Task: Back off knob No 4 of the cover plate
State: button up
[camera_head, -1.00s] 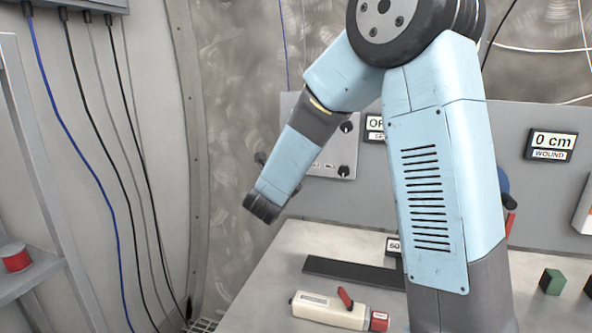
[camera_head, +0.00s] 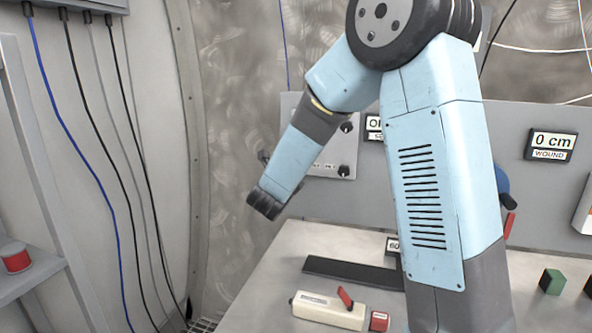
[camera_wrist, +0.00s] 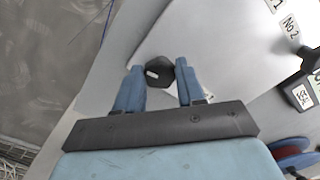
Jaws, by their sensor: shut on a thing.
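The pale cover plate (camera_head: 325,163) stands upright on the grey back panel, left of my arm's column, partly hidden by my forearm. Two dark knobs, an upper one (camera_head: 346,126) and a lower one (camera_head: 343,171), show on its right side. Another dark knob shows just left of my forearm. In the wrist view, my gripper (camera_wrist: 159,68) has its two blue fingers on either side of a black knob (camera_wrist: 158,74) with a small white mark, and is shut on it. Its number cannot be read. A "No 2" label (camera_wrist: 289,25) is at upper right. In the head view my fingers are hidden.
The bench holds a dark flat bar (camera_head: 352,273), a cream tool with a red lever (camera_head: 327,311), a red block (camera_head: 379,321) and a green block (camera_head: 552,281). A "0 cm WOUND" display (camera_head: 550,145) is on the panel. Cables hang at left.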

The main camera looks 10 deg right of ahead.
jog(key=shift+c, duration=0.9)
jog(key=shift+a, duration=0.1)
jog(key=shift+f+n, duration=0.1)
jog(key=shift+n, duration=0.2)
jog(key=shift+f+n, duration=0.15)
jog(key=shift+n, duration=3.95)
jog(key=shift+f+n, duration=0.15)
jog(key=shift+n, duration=3.95)
jog(key=o, duration=1)
jog(key=shift+r, duration=0.15)
